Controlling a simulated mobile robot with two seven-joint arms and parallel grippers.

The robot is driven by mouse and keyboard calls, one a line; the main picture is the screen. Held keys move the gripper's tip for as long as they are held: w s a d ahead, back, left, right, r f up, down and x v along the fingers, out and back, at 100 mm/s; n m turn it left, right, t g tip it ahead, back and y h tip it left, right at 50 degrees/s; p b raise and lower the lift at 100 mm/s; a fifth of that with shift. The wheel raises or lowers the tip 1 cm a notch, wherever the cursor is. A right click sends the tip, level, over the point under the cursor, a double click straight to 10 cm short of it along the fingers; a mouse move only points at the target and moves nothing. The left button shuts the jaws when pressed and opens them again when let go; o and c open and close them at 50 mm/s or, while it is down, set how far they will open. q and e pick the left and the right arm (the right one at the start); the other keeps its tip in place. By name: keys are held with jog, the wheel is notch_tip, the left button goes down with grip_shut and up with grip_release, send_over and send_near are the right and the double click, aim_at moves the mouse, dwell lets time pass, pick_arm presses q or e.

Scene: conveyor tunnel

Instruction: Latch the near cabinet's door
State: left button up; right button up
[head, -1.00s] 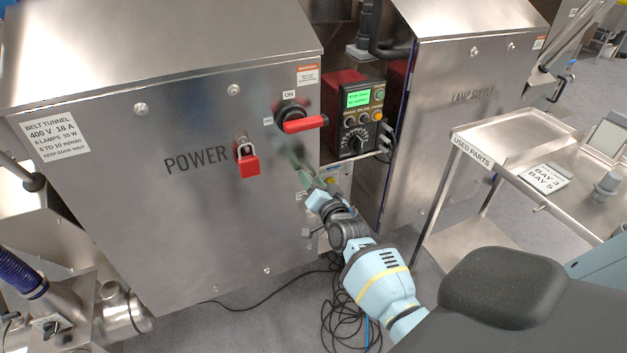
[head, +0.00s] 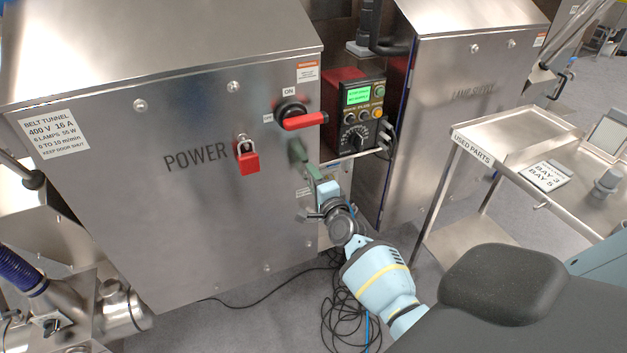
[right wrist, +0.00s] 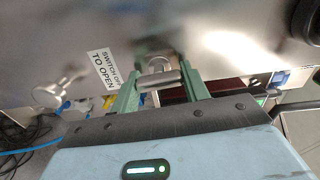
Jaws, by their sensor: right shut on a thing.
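The near cabinet's steel door (head: 200,220) carries the word POWER, a red padlock (head: 248,160) and a red rotary switch handle (head: 304,121) by the ON mark. My right gripper (head: 302,157) is at the door's right edge, below the switch. In the right wrist view its green fingers (right wrist: 162,82) are shut on a metal latch handle (right wrist: 158,79). The fingers hide this handle in the head view. A second metal latch handle (right wrist: 60,92) stands apart to the left in the wrist view. I cannot tell whether the door is fully closed. My left gripper is out of view.
A control box (head: 360,115) with a lit green screen sits right of the door, before the lamp supply cabinet (head: 455,110). A used-parts trolley (head: 510,135) stands further right. Black cables (head: 345,315) lie coiled on the floor below my right arm.

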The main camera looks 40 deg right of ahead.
jog(key=shift+m, duration=0.5)
jog(key=o, duration=1)
jog(key=shift+p+v, duration=0.6)
jog(key=shift+v, duration=3.3)
jog(key=shift+a, duration=0.1)
